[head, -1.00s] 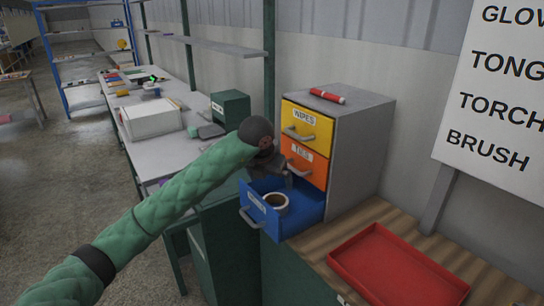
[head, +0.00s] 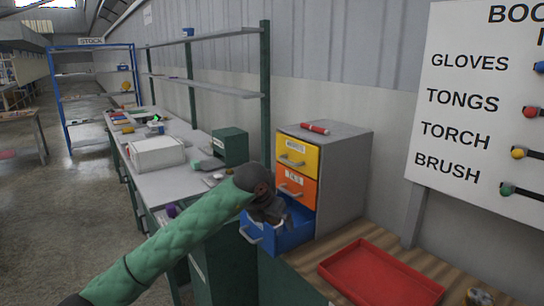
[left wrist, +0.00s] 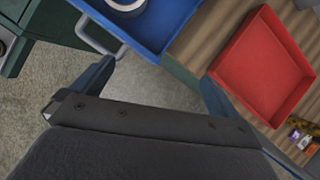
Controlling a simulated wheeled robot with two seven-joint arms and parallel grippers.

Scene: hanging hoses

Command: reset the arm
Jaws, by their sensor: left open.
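My left arm, in a green quilted sleeve, reaches in from the lower left of the head view. Its dark gripper (head: 272,212) is in front of the open blue drawer (head: 292,238) of a small grey cabinet. In the left wrist view the two fingers (left wrist: 155,85) are spread wide apart with nothing between them but floor behind. The blue drawer (left wrist: 162,32) and part of a white roll (left wrist: 124,5) in it lie beyond the fingers. The roll is hidden in the head view now. My right gripper is not in view.
The cabinet's yellow drawer (head: 297,153) and orange drawer (head: 295,186) are closed; a red cylinder (head: 314,128) lies on top. A red tray (head: 381,275) sits on the wooden bench at right. A cluttered grey table (head: 180,182) and a label board (head: 470,110) stand around.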

